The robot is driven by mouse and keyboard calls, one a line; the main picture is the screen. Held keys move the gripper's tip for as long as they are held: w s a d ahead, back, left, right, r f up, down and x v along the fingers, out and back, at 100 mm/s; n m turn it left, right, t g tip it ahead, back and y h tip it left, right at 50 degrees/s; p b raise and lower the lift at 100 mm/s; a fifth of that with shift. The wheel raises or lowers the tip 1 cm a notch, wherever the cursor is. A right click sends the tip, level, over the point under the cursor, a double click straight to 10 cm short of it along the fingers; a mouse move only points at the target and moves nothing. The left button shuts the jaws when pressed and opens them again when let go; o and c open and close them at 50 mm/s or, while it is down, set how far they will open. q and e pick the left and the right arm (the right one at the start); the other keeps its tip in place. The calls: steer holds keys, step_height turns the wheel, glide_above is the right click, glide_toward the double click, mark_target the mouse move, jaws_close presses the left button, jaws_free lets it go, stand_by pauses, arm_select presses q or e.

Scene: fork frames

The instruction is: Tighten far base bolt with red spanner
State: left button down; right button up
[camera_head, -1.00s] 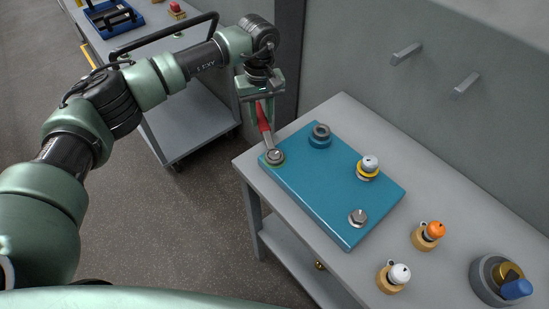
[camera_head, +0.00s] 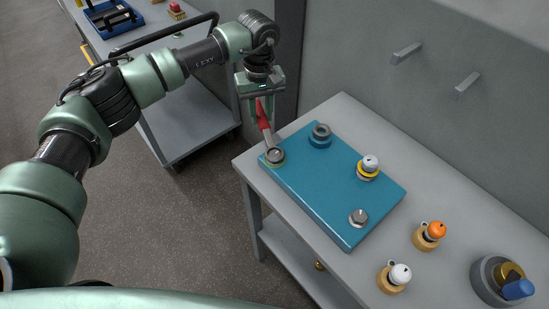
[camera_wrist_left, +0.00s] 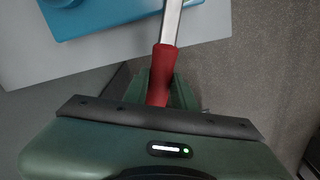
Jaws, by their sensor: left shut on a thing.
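My left gripper (camera_head: 262,108) is shut on the red handle of the spanner (camera_head: 264,118). The red handle also shows in the left wrist view (camera_wrist_left: 162,75), with the bare steel shank running up out of the picture. The spanner's head end meets a bolt (camera_head: 275,155) at the left corner of the blue base plate (camera_head: 320,190); I cannot tell how well it is seated. A second bolt (camera_head: 358,217) stands at the plate's near corner. My right gripper is out of view.
The plate lies on a grey table (camera_head: 440,185). White-topped (camera_head: 396,275) and orange-topped (camera_head: 431,234) pieces and a grey round holder (camera_head: 490,281) stand right of it. Wall pegs (camera_head: 467,84) project behind.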

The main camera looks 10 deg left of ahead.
arm_select(q)
steer(key=shift+r, duration=0.4)
stand_by(0.8)
steer(key=shift+r, duration=0.5)
steer(key=shift+r+p, duration=0.45)
steer(key=shift+r, duration=1.05)
steer(key=shift+r+p, duration=1)
steer(key=shift+r, duration=0.9)
